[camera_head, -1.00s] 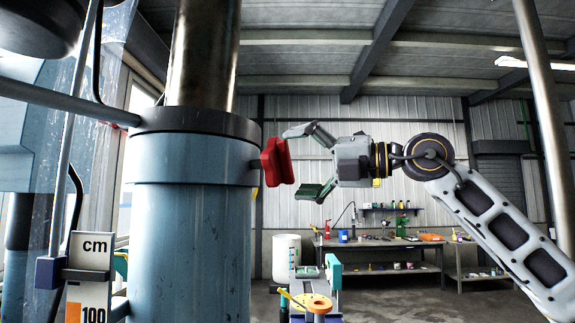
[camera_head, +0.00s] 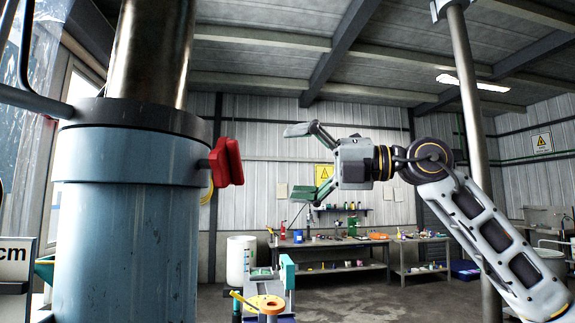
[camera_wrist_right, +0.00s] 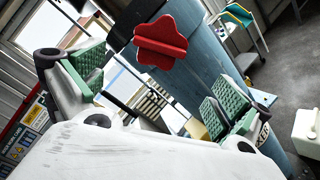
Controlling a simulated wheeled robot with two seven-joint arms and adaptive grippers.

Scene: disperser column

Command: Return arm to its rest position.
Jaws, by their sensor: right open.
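My right gripper (camera_head: 305,161) is open and empty in the head view, its two fingers spread and pointing left. It is to the right of the red knob (camera_head: 226,162) on the side of the blue column (camera_head: 125,235), with a clear gap between them. In the right wrist view the red knob (camera_wrist_right: 161,42) shows on the column (camera_wrist_right: 205,70), beyond the open fingers with green pads (camera_wrist_right: 155,85). Nothing is between the fingers. My left gripper is not in view.
A workbench (camera_head: 330,243) with tools stands against the back wall. A steel post (camera_head: 470,100) rises behind my right arm.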

